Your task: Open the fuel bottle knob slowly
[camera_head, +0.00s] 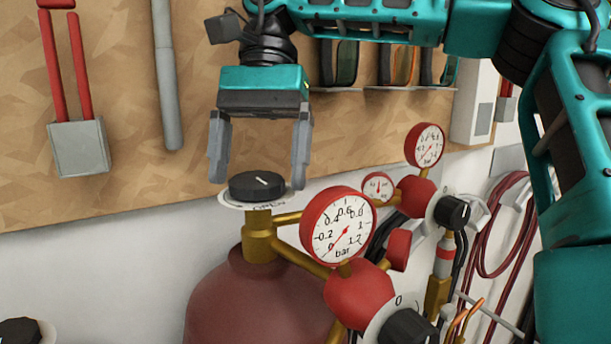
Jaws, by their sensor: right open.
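The fuel bottle (250,300) is a dark red cylinder at the lower middle of the head view, with a brass valve (259,236) on top. Its black round knob (256,185) has a white pointer line and sits on a white disc with partly hidden lettering. My right gripper (256,178) points down over the knob. It is open, one finger to the left of the knob and one to the right, with the fingertips at about knob height. I cannot tell whether either finger touches the knob. My left gripper is not in view.
A large red-rimmed pressure gauge (338,226) stands close to the right of the knob. A wooden tool board (120,180) is behind. Dark red hoses (500,240) hang at right.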

